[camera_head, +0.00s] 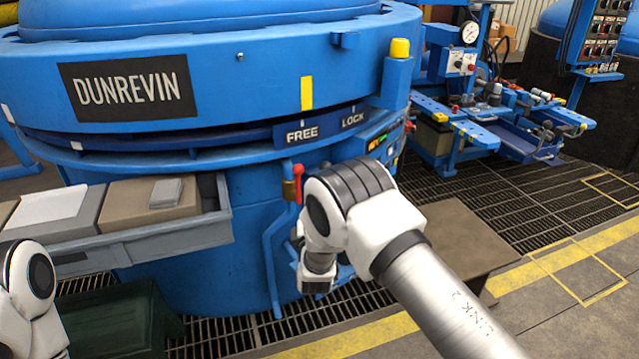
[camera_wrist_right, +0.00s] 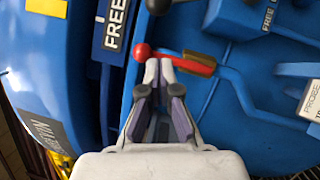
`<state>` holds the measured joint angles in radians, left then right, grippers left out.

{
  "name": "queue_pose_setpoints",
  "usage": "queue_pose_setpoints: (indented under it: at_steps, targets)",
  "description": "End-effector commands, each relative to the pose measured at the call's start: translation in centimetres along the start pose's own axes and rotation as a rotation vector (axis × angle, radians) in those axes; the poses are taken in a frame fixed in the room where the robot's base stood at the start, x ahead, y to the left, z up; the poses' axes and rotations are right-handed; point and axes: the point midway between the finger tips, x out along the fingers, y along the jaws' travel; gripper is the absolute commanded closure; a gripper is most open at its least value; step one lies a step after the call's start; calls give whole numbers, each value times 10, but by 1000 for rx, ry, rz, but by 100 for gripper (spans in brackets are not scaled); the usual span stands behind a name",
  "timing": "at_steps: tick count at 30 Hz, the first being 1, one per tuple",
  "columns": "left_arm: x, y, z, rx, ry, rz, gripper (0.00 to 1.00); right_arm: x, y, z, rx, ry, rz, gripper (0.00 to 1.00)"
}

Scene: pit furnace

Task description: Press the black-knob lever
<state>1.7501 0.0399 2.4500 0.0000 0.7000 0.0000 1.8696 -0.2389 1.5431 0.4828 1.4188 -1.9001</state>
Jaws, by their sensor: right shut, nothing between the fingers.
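In the right wrist view, a round black knob (camera_wrist_right: 158,5) shows at the top edge, partly cut off by the frame. My right gripper (camera_wrist_right: 158,64) is shut and empty, its tips pointing toward the blue panel. Just beyond the tips is a red lever with a red ball end (camera_wrist_right: 142,52); I cannot tell whether they touch. The red lever (camera_head: 298,182) also shows in the head view, left of my right arm. There my arm hides the black knob and most of the right gripper. My left gripper is out of view.
The blue furnace (camera_head: 240,85) carries FREE and LOCK labels (camera_head: 320,125). A grey tray (camera_head: 150,243) with boxes juts out at left. A blue pipe (camera_wrist_right: 250,98) runs beside the red lever. A brown plate (camera_head: 455,240) lies behind my right arm.

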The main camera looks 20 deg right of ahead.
Motion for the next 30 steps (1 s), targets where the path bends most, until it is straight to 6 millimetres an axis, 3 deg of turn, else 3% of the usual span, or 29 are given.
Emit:
queue_pose_setpoints:
  at_steps: [6, 12, 30]
  targets:
    - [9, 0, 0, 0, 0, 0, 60, 48, -2, 0, 2, -2, 3, 100]
    - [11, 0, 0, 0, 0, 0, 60, 68, -1, 24, 1, -1, -1, 100]
    - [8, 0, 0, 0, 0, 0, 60, 74, 2, 30, 13, 2, -10, 100]
